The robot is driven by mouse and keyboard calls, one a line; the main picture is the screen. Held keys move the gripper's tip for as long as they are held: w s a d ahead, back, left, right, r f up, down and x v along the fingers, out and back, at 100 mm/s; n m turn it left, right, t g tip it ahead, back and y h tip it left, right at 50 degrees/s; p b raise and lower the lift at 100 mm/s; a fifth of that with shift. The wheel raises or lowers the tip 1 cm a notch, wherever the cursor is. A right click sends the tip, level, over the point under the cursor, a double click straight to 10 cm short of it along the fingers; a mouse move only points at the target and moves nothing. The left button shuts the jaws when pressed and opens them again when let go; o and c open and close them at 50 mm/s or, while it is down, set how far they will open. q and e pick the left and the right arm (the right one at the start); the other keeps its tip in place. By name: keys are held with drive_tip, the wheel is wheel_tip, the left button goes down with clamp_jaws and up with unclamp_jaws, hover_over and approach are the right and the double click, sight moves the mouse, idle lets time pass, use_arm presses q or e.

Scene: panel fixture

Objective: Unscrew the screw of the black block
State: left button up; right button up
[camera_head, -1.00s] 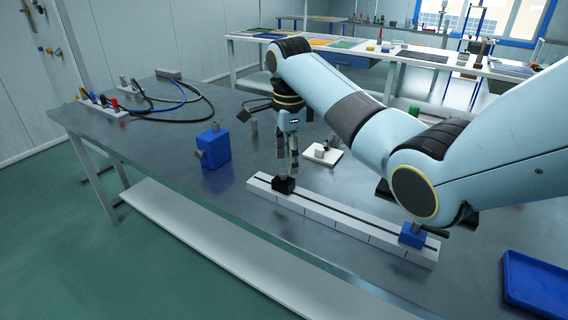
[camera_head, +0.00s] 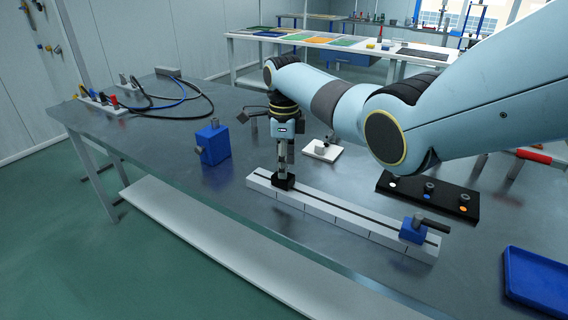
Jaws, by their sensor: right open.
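The black block (camera_head: 284,183) sits at the left end of the white slotted rail (camera_head: 340,217). Its screw cannot be made out; the fingers cover that spot. My right gripper (camera_head: 284,170) points straight down over the block, its fingertips at or just above the block's top. It is open, with the fingers seen nearly edge-on. Whether they touch the screw cannot be told. My left gripper is out of view.
A blue block (camera_head: 412,231) with a dark handle sits at the rail's right end. A black panel with knobs (camera_head: 430,198) lies behind it. A blue box (camera_head: 214,144) stands left, a white plate (camera_head: 322,150) behind, a blue tray (camera_head: 545,283) at the right front.

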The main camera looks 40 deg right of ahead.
clamp_jaws()
idle(0.3)
